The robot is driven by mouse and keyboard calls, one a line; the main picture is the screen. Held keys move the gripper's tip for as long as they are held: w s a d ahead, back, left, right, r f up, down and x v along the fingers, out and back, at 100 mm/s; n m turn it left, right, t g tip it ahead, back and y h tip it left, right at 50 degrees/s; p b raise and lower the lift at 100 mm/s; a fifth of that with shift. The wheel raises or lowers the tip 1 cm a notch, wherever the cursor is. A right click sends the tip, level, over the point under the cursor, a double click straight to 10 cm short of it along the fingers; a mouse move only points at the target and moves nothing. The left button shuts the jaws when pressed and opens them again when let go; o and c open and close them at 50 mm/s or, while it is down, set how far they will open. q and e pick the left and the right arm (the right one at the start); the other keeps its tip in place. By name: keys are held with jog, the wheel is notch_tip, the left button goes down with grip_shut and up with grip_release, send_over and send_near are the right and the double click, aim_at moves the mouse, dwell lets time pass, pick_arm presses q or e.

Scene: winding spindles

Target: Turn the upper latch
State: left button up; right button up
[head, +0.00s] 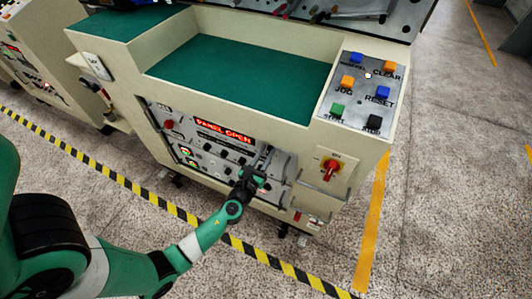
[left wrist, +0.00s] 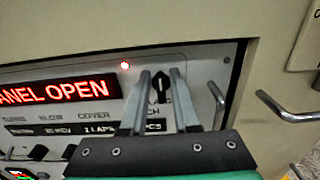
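A black turning latch (left wrist: 160,86) with a pale mark stands roughly upright near the upper right corner of the front panel (left wrist: 200,72). My left gripper (left wrist: 160,78) is at the panel, its two fingers parted on either side of the latch. I cannot tell whether either finger touches it. In the head view my left gripper (head: 252,176) reaches the right part of the panel and hides the latch. A label ending in "CH" is partly covered by the fingers. My right gripper is not in view.
A red display (left wrist: 60,92) reads "PANEL OPEN", with a lit red lamp (left wrist: 125,65) nearby. A metal handle (left wrist: 216,104) is close right of the fingers; another bar handle (left wrist: 285,108) lies farther right. A red rotary switch (head: 330,168) sits right of the panel.

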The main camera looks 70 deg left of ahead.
pick_arm(q)
grip_shut()
jog(key=n+b, duration=0.1)
jog(key=n, duration=0.1)
jog(key=n+b, duration=0.1)
jog(key=n, duration=0.2)
jog(key=a+n+b, duration=0.1)
jog(key=n, duration=0.2)
jog(key=shift+s+f, duration=0.3)
jog(key=shift+s, duration=0.1)
jog(key=shift+s+a+f+n+b, duration=0.15)
jog(key=shift+n+b, duration=0.55)
jog(key=shift+n, duration=0.95)
jog(key=shift+f+n+b, duration=0.25)
jog(key=shift+n+b, duration=0.4)
jog(key=shift+n, duration=1.05)
jog(key=shift+s+a+f+n+b, duration=0.15)
jog(key=shift+n+b, duration=0.55)
jog(key=shift+n, duration=0.95)
jog(key=shift+d, duration=0.1)
jog(key=shift+o, duration=1.8)
grip_release()
